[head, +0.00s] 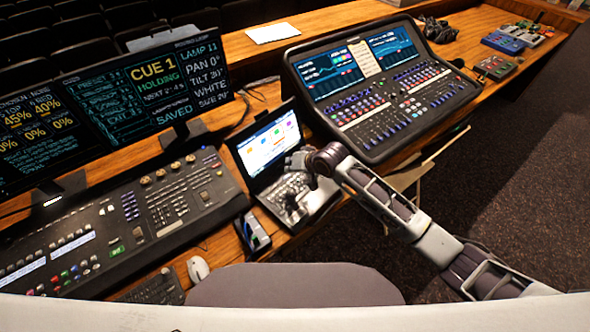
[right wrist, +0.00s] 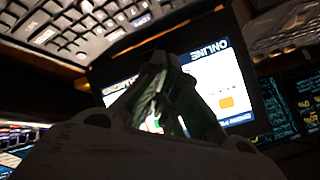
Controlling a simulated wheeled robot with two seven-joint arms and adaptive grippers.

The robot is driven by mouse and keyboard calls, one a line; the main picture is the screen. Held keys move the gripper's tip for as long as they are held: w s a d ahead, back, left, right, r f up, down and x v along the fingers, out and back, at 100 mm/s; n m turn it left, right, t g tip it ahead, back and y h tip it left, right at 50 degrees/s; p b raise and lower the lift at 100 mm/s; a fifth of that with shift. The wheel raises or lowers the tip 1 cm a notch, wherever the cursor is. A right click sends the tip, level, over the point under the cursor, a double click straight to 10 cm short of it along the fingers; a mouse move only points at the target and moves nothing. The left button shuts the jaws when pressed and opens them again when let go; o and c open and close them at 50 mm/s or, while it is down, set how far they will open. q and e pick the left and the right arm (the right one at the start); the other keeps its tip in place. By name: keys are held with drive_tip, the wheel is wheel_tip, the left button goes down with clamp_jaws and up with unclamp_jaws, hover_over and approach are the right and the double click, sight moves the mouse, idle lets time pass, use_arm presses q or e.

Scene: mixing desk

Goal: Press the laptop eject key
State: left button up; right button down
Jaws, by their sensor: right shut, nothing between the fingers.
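The open laptop (head: 268,142) stands on the desk between the two consoles, with a bright screen and a keyboard (head: 297,190). My right gripper (head: 292,207) points down over the laptop's keyboard, fingers shut and empty. It hides part of the keys. In the right wrist view the shut fingers (right wrist: 165,85) show in front of the lit laptop screen (right wrist: 235,80), which appears upside down. Keys (right wrist: 90,25) show at the top left there. I cannot make out the eject key or tell whether the fingertips touch any key. My left gripper is not in view.
A large mixing console (head: 385,95) stands right of the laptop, close to my right arm. A lighting desk (head: 125,215) and dark monitors (head: 140,85) are on the left. A small device (head: 256,234) and a white mouse (head: 198,269) lie near the front edge.

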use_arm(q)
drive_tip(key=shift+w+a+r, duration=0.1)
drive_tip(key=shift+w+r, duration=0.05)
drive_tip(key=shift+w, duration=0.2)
use_arm(e)
drive_tip(key=w+d+r+m, duration=0.1)
drive_tip(key=w+d+r, duration=0.1)
drive_tip(key=w, duration=0.5)
drive_tip(key=shift+w+m+t, duration=0.15)
drive_tip(key=shift+m+t, duration=0.15)
drive_tip(key=shift+t, duration=0.1)
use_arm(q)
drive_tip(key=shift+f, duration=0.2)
use_arm(e)
drive_tip(key=shift+f, duration=0.25)
